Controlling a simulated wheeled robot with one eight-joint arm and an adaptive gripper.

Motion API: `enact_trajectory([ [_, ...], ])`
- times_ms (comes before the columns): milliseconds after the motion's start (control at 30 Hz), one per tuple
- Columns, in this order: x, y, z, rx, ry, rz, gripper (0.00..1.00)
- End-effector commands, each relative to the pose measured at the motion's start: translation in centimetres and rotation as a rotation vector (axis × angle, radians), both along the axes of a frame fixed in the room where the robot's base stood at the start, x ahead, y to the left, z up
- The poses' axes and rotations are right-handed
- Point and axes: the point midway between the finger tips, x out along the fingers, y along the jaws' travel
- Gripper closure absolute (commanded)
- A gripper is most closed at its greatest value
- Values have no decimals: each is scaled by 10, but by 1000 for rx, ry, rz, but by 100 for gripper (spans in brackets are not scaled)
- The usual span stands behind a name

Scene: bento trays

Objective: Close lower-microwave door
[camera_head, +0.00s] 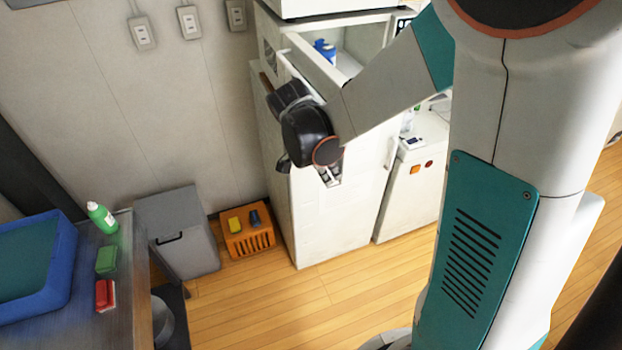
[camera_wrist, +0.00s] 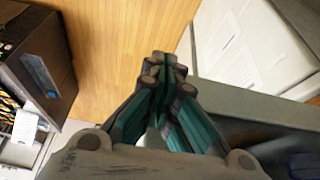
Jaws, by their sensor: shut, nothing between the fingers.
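The lower microwave (camera_head: 368,42) is a white box on a white cabinet in the head view. Its front is open, and a blue item (camera_head: 325,50) shows inside. Its white door (camera_head: 312,66) stands swung out on the left side, partly hidden by my arm. My gripper (camera_head: 333,180) points down in front of the white cabinet, below and close to the door. In the wrist view my gripper (camera_wrist: 163,68) has its fingers together with nothing between them. A grey panel edge lies just right of the fingers there; I cannot tell whether it is the door or whether they touch.
The white cabinet (camera_head: 335,215) stands below the microwave, with another white unit (camera_head: 412,190) to its right. A grey bin (camera_head: 180,235) and an orange crate (camera_head: 250,244) stand left. A counter with a blue tray (camera_head: 62,275) is at far left. The wooden floor (camera_head: 300,310) in front is clear.

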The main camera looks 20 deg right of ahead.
Motion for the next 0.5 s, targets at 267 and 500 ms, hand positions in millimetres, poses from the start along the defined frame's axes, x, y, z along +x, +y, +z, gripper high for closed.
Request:
enact_trajectory([
  [267, 5, -91, -3, 0, -2, 220, 100],
  [500, 29, -168, -3, 0, -3, 433, 100],
])
